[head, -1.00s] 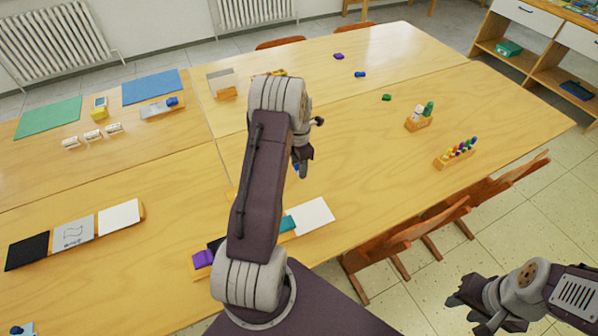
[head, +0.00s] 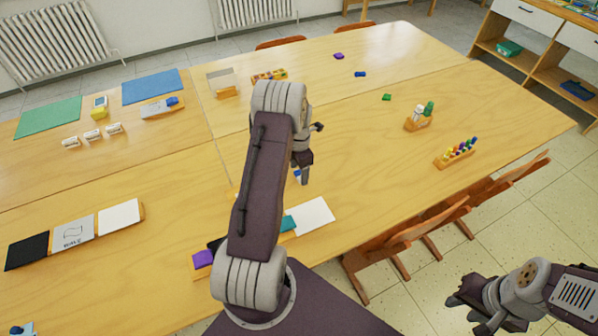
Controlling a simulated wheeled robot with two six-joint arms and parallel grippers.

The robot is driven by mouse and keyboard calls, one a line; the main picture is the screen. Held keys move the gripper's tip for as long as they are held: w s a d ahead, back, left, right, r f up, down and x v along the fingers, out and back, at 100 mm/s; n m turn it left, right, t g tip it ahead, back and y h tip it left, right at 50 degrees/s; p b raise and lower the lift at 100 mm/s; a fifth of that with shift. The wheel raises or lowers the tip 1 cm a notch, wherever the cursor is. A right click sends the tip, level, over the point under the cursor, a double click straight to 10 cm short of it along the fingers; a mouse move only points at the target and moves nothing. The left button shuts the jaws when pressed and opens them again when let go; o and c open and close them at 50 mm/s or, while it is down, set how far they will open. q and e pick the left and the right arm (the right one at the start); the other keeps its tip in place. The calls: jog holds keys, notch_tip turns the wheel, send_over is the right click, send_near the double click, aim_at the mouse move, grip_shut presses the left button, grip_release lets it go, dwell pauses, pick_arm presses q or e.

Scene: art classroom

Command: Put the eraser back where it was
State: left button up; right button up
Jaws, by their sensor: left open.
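I cannot tell for sure which thing is the eraser. A small blue and white object (head: 298,176) shows on the table just below my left gripper (head: 306,170), partly hidden by it. My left gripper is open and points down over the table; no held thing shows in it. Small purple (head: 339,56), blue (head: 360,74) and green (head: 387,97) blocks lie apart at the back right. My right gripper (head: 468,308) is off the table at the lower right, above the floor; its finger gap is unclear.
A wooden peg rack (head: 455,160) and a small bottle holder (head: 418,124) stand at the right. A tray of coloured cards (head: 313,216) is partly hidden by my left arm. White labelled blocks (head: 92,136) lie at the left. Chairs (head: 405,238) line the right edge. The middle right tabletop is clear.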

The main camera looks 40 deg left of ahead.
aim_at(299, 174)
pick_arm(q)
notch_tip(299, 174, up, 12)
jog(key=f, duration=0.1)
jog(key=s+d+m, duration=0.8)
jog(key=d+m, duration=0.2)
jog(key=m, duration=0.5)
jog(key=s+d+r+m+t, duration=0.1)
jog(key=s+d+m, duration=0.7)
jog(key=m, duration=0.7)
jog(key=shift+s+d+r+p, duration=0.25)
jog(key=shift+d+r+p, duration=0.1)
jog(key=shift+d, duration=0.75)
